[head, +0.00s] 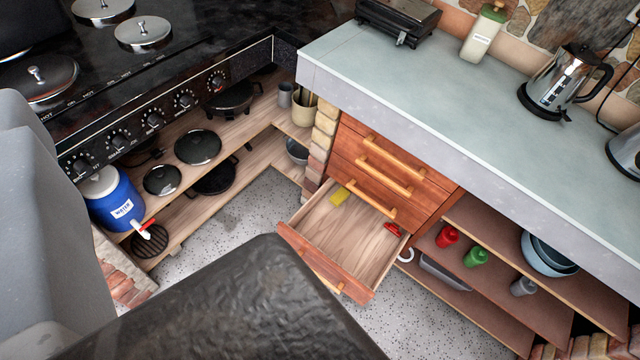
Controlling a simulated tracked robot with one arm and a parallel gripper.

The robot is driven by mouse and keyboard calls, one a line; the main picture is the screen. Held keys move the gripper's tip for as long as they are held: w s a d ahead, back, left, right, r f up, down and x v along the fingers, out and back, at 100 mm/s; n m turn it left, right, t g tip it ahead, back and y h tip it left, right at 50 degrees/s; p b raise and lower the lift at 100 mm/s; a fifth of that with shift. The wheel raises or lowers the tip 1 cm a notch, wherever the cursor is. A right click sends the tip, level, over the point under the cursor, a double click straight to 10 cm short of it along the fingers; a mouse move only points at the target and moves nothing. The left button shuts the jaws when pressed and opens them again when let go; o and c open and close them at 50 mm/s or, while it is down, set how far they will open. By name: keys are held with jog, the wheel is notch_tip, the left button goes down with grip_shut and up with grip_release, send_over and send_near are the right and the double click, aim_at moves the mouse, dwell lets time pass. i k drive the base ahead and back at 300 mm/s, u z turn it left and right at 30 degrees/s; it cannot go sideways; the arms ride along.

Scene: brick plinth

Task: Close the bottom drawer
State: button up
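The bottom drawer (362,298) is the lowest in a reddish wooden stack and is pulled well out. Its light wood floor shows, holding a small yellow item (340,195) and a small red item (392,229). Its light handle (322,276) is on the front panel, partly covered by a dark textured shape in the foreground. The drawers above it (428,198) are shut, each with a light bar handle. Large grey and dark shapes fill the left edge and bottom; they may be parts of my own body. I cannot make out my gripper's fingertips or any contact with the drawer.
A stove with knobs (153,120) stands at the left, above shelves with pans and a blue water jug (115,200). A pale worktop (440,85) with a kettle (560,85) overhangs the drawers. Open shelves (510,275) with bottles and bowls lie to the right. Speckled floor (425,325) is clear.

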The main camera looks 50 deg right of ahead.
aim_at(349, 244)
jog(key=z, duration=0.1)
jog(key=k, duration=0.4)
jog(key=z, duration=1)
jog(key=k, duration=1)
jog(key=z, duration=0.5)
jog(key=i, duration=1.45)
jog(key=u, duration=0.7)
